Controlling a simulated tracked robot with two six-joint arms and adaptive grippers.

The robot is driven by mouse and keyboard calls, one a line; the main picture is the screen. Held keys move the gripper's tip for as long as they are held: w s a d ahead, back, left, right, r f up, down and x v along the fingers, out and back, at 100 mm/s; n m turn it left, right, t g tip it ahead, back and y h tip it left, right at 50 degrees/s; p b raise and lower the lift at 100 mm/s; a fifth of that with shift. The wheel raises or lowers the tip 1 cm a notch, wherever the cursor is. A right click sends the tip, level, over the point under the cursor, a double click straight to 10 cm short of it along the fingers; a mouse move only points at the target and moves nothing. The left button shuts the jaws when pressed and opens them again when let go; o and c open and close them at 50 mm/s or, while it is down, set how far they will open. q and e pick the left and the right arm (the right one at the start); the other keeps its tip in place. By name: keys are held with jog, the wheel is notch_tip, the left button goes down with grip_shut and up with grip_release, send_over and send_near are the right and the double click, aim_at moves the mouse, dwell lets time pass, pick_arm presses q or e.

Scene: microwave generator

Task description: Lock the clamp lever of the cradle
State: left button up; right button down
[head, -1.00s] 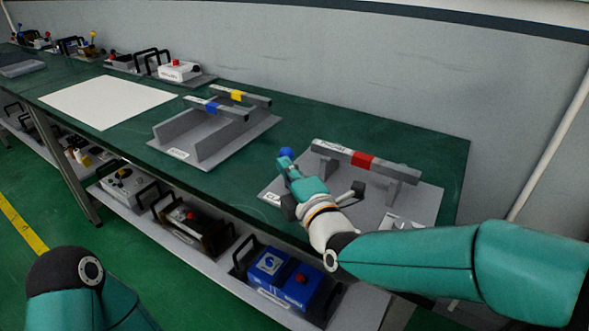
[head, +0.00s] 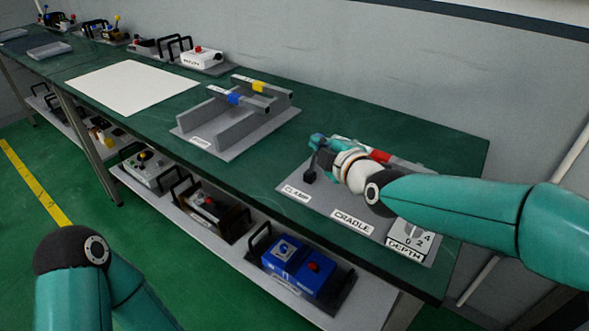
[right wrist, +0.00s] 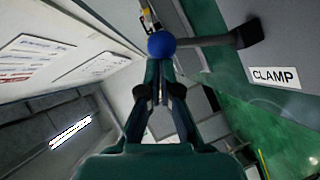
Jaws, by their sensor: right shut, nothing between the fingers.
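The cradle is a grey base plate (head: 325,203) at the right end of the bench, with CLAMP, CRADLE and DEPTH labels. Its bar with a red band (head: 380,156) is partly hidden behind my right arm. My right gripper (head: 318,143) is over the cradle's left side, above the CLAMP label (head: 297,194). In the right wrist view the clamp lever (right wrist: 205,41) has a blue ball knob (right wrist: 161,44) and a dark block at its other end. The shut, empty fingers (right wrist: 160,68) point at the ball, at or very near it; contact is unclear. My left gripper is out of view.
A grey stand (head: 245,128) with blue- and yellow-banded bars is left of the cradle. A white sheet (head: 130,86) lies farther left, with boxed devices behind. A lower shelf holds a blue device (head: 290,268) and others. Green bench top is clear between stand and cradle.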

jog(key=shift+w+d, duration=0.1)
jog(key=shift+d, duration=0.15)
jog(key=shift+r, duration=0.1)
jog(key=a+r+p+v, duration=0.1)
jog(key=a+p+v, duration=0.1)
jog(key=v, duration=1)
jog(key=shift+s+a+r, duration=0.2)
jog(key=shift+s+r, duration=0.15)
jog(key=shift+s, duration=0.3)
